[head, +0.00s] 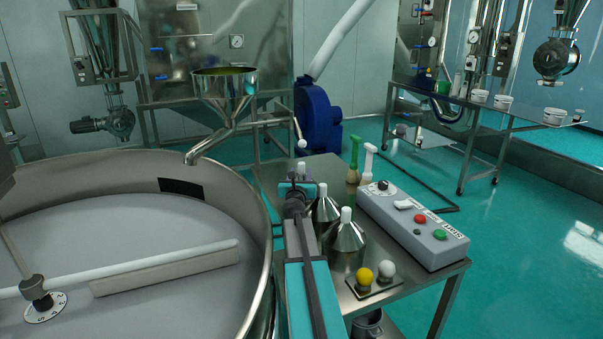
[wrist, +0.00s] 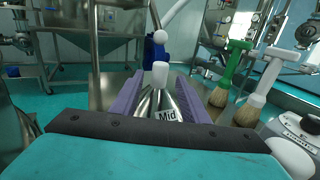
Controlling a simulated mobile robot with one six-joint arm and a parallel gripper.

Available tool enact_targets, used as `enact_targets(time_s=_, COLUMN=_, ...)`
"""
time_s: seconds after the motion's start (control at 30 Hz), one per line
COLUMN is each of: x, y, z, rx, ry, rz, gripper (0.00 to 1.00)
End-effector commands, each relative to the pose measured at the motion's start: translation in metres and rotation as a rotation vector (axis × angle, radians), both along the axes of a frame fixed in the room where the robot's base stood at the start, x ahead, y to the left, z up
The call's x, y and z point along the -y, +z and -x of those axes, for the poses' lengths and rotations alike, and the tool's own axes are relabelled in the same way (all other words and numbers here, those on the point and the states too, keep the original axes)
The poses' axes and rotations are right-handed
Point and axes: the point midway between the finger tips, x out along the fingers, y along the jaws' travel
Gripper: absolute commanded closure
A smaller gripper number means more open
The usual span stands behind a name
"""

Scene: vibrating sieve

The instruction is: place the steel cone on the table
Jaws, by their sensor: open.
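A steel cone with a white knob (wrist: 161,76) and a label reading "Mid" stands between my gripper's purple fingers (wrist: 160,98) in the wrist view. The fingers are open, one on each side of it; I cannot tell whether either touches it. In the head view my gripper (head: 299,184) is over the left part of the steel table (head: 400,290), and a white knob (head: 302,169) shows just beyond it; the body below is hidden. Two more steel cones with white knobs, a nearer one (head: 347,240) and a farther one (head: 323,211), stand on the table right of my arm.
The large round sieve (head: 262,215) is close on the left, with a hopper spout (head: 226,95) above its rim. On the table are two brushes (head: 367,160), a control box (head: 412,222) and a small tray with yellow and white balls (head: 374,288).

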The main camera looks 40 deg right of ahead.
Motion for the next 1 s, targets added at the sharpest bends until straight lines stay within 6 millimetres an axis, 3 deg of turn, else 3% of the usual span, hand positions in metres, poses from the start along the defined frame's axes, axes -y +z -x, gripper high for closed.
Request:
enact_targets(time_s=0.53, x=-0.04, y=0.0, z=0.033, rx=0.0, ry=0.002, rz=0.0, gripper=0.59)
enact_targets(time_s=1.0, x=-0.047, y=0.0, z=0.04, rx=0.0, ry=0.001, rz=0.0, gripper=0.59)
